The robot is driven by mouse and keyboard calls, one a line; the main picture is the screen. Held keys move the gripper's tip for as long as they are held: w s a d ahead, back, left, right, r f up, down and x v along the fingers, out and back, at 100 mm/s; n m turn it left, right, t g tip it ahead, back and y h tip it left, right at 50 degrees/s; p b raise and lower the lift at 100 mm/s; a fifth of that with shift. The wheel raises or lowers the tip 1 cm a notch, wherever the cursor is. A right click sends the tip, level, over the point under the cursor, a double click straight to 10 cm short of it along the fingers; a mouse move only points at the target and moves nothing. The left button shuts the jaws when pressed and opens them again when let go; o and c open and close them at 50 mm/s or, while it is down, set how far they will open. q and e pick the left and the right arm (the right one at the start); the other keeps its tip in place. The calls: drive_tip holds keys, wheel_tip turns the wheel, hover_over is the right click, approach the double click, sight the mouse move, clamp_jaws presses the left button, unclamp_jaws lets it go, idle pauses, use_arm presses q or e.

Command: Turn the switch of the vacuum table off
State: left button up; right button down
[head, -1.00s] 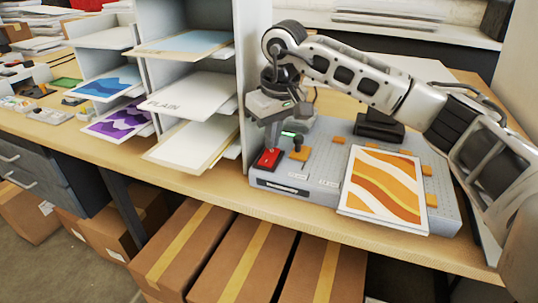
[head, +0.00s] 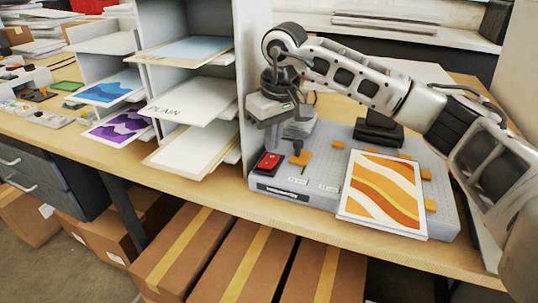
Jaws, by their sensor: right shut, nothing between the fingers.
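The vacuum table (head: 300,196) is a grey perforated slab on the wooden bench. Just right of the switch is an orange-brown knob or block (head: 300,157). A print with orange, yellow and white waves (head: 384,190) lies on the right part of the slab. My right gripper (head: 271,138) points down, shut and empty, just above and behind the red switch, apart from it as far as I can tell. My left gripper is not in view.
A grey shelf rack (head: 257,60) with paper sheets stands close left of the gripper. A black block (head: 378,130) sits at the slab's back. Cardboard boxes (head: 240,255) are under the bench. The bench front edge (head: 225,200) is clear.

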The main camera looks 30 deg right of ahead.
sight(273, 157)
wheel_tip(273, 157, up, 5)
drive_tip(key=p, duration=0.3)
drive_tip(key=shift+r, duration=0.2)
idle(0.4)
